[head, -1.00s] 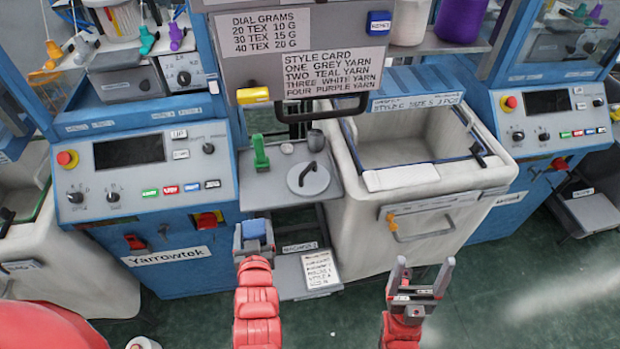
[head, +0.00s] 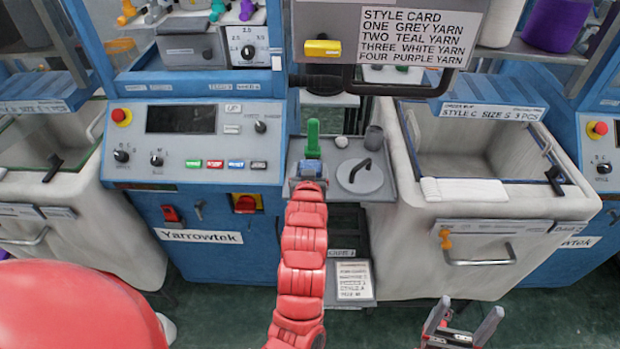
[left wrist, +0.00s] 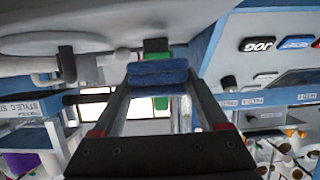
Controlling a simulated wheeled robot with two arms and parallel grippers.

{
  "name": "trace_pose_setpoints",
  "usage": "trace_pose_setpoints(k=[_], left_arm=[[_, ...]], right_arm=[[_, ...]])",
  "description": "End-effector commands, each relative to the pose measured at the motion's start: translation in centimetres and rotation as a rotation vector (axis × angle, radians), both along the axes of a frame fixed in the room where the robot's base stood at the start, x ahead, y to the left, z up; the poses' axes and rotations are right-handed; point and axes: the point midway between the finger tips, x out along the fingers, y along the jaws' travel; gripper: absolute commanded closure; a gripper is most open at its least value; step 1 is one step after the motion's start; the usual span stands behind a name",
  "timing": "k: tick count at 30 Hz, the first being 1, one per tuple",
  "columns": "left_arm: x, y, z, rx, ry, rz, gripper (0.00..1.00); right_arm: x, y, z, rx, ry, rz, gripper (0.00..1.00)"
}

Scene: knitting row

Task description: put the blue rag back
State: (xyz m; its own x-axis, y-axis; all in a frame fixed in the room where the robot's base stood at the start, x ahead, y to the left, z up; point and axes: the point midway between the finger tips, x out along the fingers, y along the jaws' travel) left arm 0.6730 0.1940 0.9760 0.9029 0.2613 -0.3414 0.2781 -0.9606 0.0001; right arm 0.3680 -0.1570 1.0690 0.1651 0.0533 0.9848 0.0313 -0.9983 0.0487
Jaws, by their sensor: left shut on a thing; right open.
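The blue rag (left wrist: 158,73) is a folded blue pad between the fingertips of my left gripper (left wrist: 155,95) in the left wrist view. In the head view, my left gripper (head: 306,184) is at the front left edge of the small grey shelf (head: 378,188), with a bit of the blue rag (head: 309,170) showing. It appears just in front of the upright green object (head: 313,140). I cannot tell whether the rag touches the shelf. My right gripper (head: 466,318) is open and empty, low over the floor.
A round grey lid with a black handle (head: 360,176) and a dark cup (head: 374,138) share the shelf. The blue Yarrowtek machine (head: 225,215) stands left and a pale bin (head: 430,250) right. A lower shelf holds a printed card (head: 352,281).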

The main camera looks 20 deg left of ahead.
Motion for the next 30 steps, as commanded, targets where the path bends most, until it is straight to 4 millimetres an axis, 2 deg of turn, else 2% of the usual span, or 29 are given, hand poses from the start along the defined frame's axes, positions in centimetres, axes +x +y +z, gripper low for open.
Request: trace_pose_setpoints(k=[9,19,20,21,23,30], left_arm=[[0.0,0.0,-3.5,-0.002,0.006,0.000,0.68],[0.1,0.0,-4.0,0.000,0.000,-0.001,0.68],[0.1,0.0,-3.9,-0.001,0.001,-0.001,0.18],[0.1,0.0,-3.8,-0.001,0.001,-0.001,0.11],[0.1,0.0,-3.8,-0.001,0.001,-0.001,0.00],[0.1,0.0,-3.8,-0.001,0.001,-0.001,0.00]], right_arm=[[0.0,0.0,1.6,0.000,0.000,0.000,0.18],[0.0,0.0,1.0,0.000,0.000,0.000,0.18],[0.0,0.0,1.2,0.000,0.000,0.000,0.18],[0.0,0.0,1.2,0.000,0.000,0.000,0.18],[0.0,0.0,1.2,0.000,0.000,0.000,0.18],[0.0,0.0,1.3,0.000,0.000,0.000,0.18]])
